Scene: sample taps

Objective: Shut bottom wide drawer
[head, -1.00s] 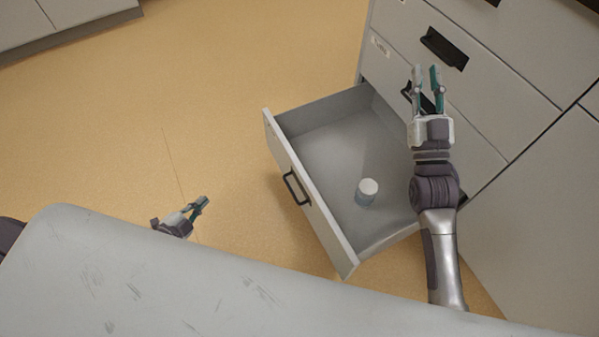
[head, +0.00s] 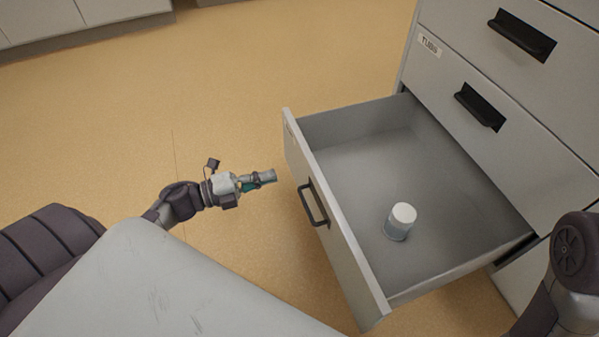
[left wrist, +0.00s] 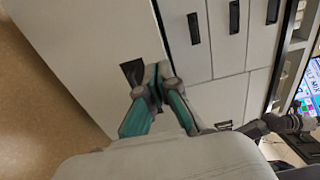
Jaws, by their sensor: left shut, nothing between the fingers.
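The bottom wide drawer (head: 345,225) is pulled far out of the grey cabinet, with a black bar handle (head: 313,203) on its front. A small white-capped container (head: 400,221) stands upright inside it. My left gripper (head: 268,177) is shut and empty. It is left of the drawer front, pointing toward it, with a gap in the head view. The left wrist view shows its closed fingers (left wrist: 160,72) before a pale panel with a dark handle. My right arm shows at the lower right of the head view; its gripper is outside that frame.
Closed drawers with black handles (head: 480,107) sit above the open one; one bears a "TUBS" label (head: 429,45). A grey surface (head: 150,285) fills the lower left. Tan floor (head: 230,70) is clear left of the drawer.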

